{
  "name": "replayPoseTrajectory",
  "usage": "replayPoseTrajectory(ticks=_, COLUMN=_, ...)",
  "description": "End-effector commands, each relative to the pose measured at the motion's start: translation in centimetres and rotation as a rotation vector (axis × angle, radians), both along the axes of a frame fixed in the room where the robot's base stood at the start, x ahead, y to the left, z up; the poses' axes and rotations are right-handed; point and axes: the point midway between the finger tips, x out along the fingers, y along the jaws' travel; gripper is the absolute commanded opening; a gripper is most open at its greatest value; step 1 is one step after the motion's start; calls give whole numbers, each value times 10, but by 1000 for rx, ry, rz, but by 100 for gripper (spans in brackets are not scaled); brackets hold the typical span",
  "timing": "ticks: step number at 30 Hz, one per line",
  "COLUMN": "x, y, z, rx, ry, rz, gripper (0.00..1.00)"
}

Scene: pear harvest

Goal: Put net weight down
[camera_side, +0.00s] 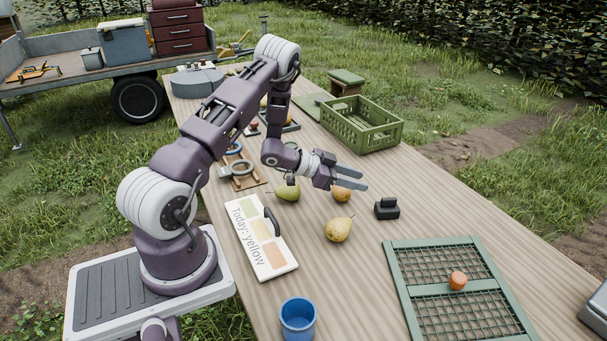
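My gripper (365,183) is above the middle of the table. Its two grey fingers point right with a gap between them, and I see nothing held there. A black block with a handle-like top (387,209) stands on the table, right of and below the fingertips in the picture. A green-framed net panel (393,262) lies flat at the front right. A small orange, rounded piece (458,280) rests on its middle bar. Which of these two pieces is the net weight, I cannot tell.
Pears (338,229) lie under and near my gripper. A board reading "Today: yellow" (278,268) carries a dark handle-like piece. A blue cup (298,317) stands in front. A green crate (362,130) is behind. Bare table lies right of the black block.

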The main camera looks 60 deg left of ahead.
Motion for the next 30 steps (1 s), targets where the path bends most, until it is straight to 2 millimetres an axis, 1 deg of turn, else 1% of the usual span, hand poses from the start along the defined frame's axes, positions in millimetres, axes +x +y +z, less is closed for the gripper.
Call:
replayPoseTrajectory(ticks=1, x=15, y=4, z=27, rx=65, ry=-4, rz=36, gripper=36)
replayPoseTrajectory(ticks=2, x=23, y=7, z=45, rx=110, ry=3, rz=72, gripper=36)
replayPoseTrajectory(ticks=3, x=32, y=10, z=72, rx=166, ry=15, rz=129, gripper=36)
replayPoseTrajectory(ticks=5, x=37, y=10, z=116, rx=234, ry=41, rz=219, gripper=36)
replayPoseTrajectory(ticks=6, x=33, y=7, z=145, rx=264, ry=63, rz=281, gripper=36)
replayPoseTrajectory(ticks=8, x=17, y=-4, z=187, rx=287, ry=102, rz=365, gripper=36)
replayPoseTrajectory(ticks=9, x=0, y=-16, z=211, rx=287, ry=136, rz=415, gripper=36)
replayPoseTrajectory(ticks=11, x=-36, y=-39, z=241, rx=269, ry=197, rz=471, gripper=36)
replayPoseTrajectory(ticks=12, x=-65, y=-57, z=256, rx=246, ry=245, rz=497, gripper=36)
replayPoseTrajectory(ticks=14, x=-115, y=-88, z=269, rx=203, ry=322, rz=510, gripper=36)
replayPoseTrajectory(ticks=15, x=-149, y=-109, z=272, rx=174, ry=377, rz=503, gripper=36)
replayPoseTrajectory(ticks=17, x=-198, y=-137, z=272, rx=132, ry=457, rz=478, gripper=36)
replayPoseTrajectory(ticks=18, x=-228, y=-154, z=268, rx=111, ry=505, rz=453, gripper=36)
replayPoseTrajectory(ticks=21, x=-284, y=-182, z=259, rx=73, ry=596, rz=394, gripper=36)
replayPoseTrajectory(ticks=24, x=-311, y=-195, z=253, rx=60, ry=642, rz=360, gripper=36)
replayPoseTrajectory(ticks=25, x=-315, y=-196, z=252, rx=58, ry=650, rz=355, gripper=36)
replayPoseTrajectory(ticks=30, x=-316, y=-197, z=252, rx=57, ry=656, rz=355, gripper=36)
